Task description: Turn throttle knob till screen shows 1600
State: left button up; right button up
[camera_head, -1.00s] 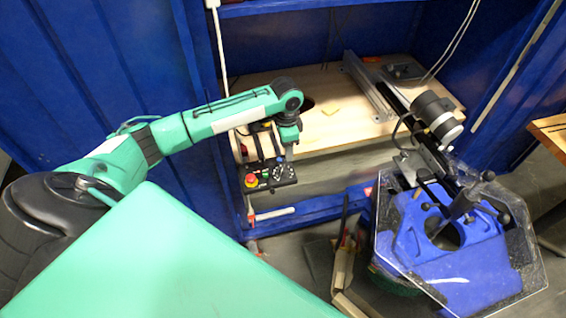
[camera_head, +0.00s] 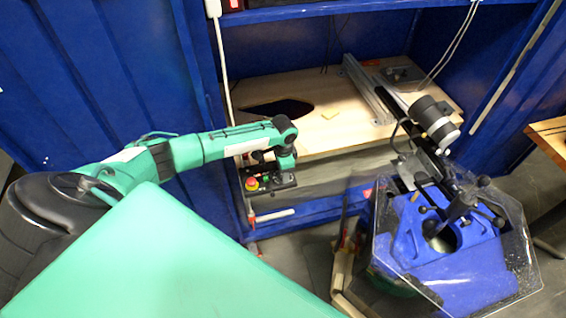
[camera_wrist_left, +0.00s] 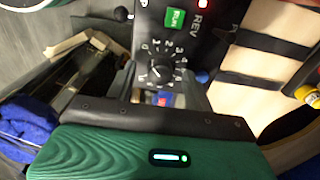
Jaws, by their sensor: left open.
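The throttle knob (camera_wrist_left: 160,72) is a small black dial with a white pointer, ringed by white numbers on a black panel in the left wrist view. My left gripper (camera_wrist_left: 160,88) is open, its grey fingers just below the knob on either side in that view. I cannot tell whether they touch it. Between the fingers a small blue and red patch shows, and no reading can be made out. In the head view my left gripper (camera_head: 284,166) hangs over the control box (camera_head: 272,186) and hides part of it. My right gripper is out of view.
A red stop button (camera_head: 251,183) sits at the box's left end. Behind is a wooden board (camera_head: 345,120) with a dark hole. A clear-edged blue machine (camera_head: 445,245) stands at the right.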

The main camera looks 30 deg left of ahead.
pick_arm(q)
jog(key=shift+f, duration=0.3)
jog(key=c, duration=1)
jog(key=shift+m, duration=0.3)
